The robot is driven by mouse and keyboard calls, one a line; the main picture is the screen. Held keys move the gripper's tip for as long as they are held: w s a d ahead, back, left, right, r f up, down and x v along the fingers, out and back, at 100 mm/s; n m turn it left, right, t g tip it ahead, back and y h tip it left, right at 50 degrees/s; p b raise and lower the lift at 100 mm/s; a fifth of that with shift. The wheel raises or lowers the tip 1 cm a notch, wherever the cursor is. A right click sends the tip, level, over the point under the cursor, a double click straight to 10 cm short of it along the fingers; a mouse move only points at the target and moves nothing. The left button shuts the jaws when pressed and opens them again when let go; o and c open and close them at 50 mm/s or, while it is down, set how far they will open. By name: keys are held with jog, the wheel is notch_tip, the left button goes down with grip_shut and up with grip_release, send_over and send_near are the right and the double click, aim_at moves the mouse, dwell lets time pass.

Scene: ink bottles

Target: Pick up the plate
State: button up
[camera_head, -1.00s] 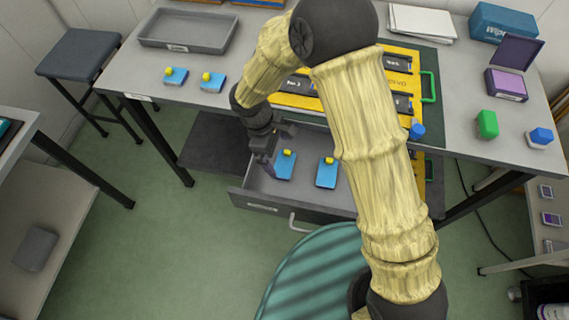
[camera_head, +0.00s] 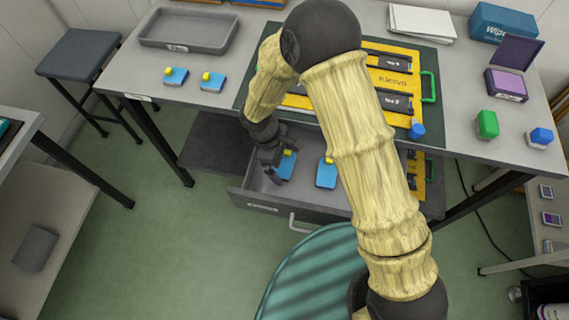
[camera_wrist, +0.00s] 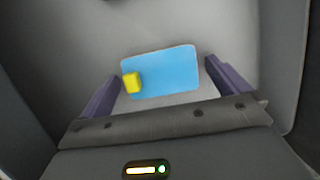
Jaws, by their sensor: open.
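A flat blue plate with a yellow block at one end (camera_head: 288,166) lies in the open drawer (camera_head: 262,207). My gripper (camera_head: 276,178) is open over this plate and partly hides it in the head view. In the wrist view the blue plate (camera_wrist: 165,75) lies ahead of the open jaws (camera_wrist: 162,82), between the two purple-grey fingers, with nothing held. Whether the fingers touch it cannot be told. A second similar plate (camera_head: 326,175) lies to its right in the drawer.
Two similar blue plates (camera_head: 175,77) (camera_head: 212,82) are on the tabletop beside a grey tray (camera_head: 186,30). The drawer walls surround my gripper closely. A yellow case (camera_head: 392,80), a green block (camera_head: 487,124) and a purple box (camera_head: 508,84) are on the table.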

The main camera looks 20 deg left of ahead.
aim_at(282, 163)
jog(key=c, duration=0.9)
jog(key=shift+r, duration=0.1)
jog(key=shift+c, duration=0.2)
notch_tip(282, 163, up, 18)
jog(key=p, duration=0.1)
